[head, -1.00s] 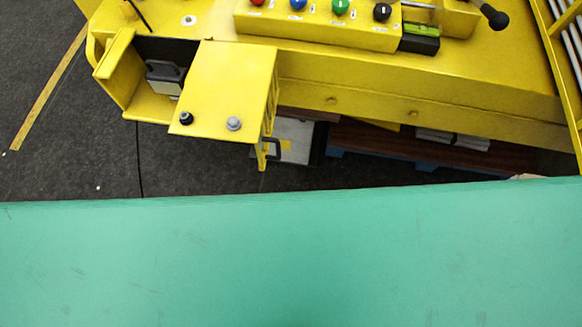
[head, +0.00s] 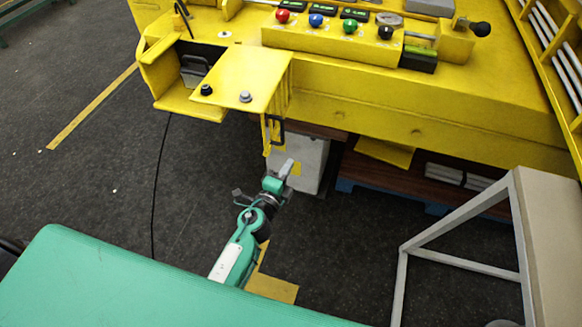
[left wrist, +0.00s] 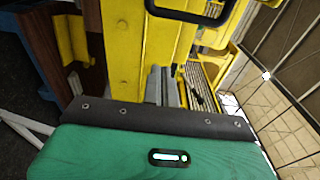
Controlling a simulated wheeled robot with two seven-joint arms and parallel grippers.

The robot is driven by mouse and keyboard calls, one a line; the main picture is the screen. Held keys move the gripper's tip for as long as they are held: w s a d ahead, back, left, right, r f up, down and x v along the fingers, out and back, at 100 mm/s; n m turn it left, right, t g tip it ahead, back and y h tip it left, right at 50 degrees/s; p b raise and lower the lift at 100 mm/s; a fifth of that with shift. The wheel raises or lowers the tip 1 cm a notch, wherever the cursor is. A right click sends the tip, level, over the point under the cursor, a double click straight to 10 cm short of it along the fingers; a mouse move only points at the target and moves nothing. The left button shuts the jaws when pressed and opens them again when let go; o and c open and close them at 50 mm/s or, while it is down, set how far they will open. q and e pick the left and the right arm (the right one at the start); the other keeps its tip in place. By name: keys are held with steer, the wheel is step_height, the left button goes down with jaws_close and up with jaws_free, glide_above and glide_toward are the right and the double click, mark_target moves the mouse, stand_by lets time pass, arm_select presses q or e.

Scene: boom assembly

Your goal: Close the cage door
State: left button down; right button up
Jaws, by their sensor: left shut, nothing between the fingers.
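A yellow machine (head: 400,90) fills the top of the head view. At its left is an open yellow box, with a flat yellow plate (head: 245,75) carrying two bolts beside it. A narrow yellow piece with a dark handle (head: 276,130) hangs below the plate's right edge. I cannot tell for sure which part is the cage door. My left gripper (head: 287,170) is shut and empty, below and apart from that handle. In the left wrist view its grey fingers (left wrist: 163,86) are together, and a dark handle (left wrist: 188,10) shows above on a yellow panel. My right gripper is out of view.
A control panel with coloured knobs (head: 350,27) sits on the machine. A grey box (head: 312,160) stands on the floor behind my left gripper. A grey metal frame (head: 460,262) stands at the lower right. Dark floor (head: 90,180) is clear at the left.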

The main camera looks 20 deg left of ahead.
arm_select(q)
steer(key=w+a, duration=0.2)
steer(key=w, duration=0.6)
steer(key=shift+a+p, duration=0.3)
steer(key=shift+a, duration=0.05)
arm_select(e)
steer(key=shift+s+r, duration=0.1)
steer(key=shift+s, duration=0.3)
arm_select(q)
steer(key=shift+w+f, duration=0.1)
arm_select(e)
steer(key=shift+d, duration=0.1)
arm_select(q)
steer(key=shift+a, duration=0.15)
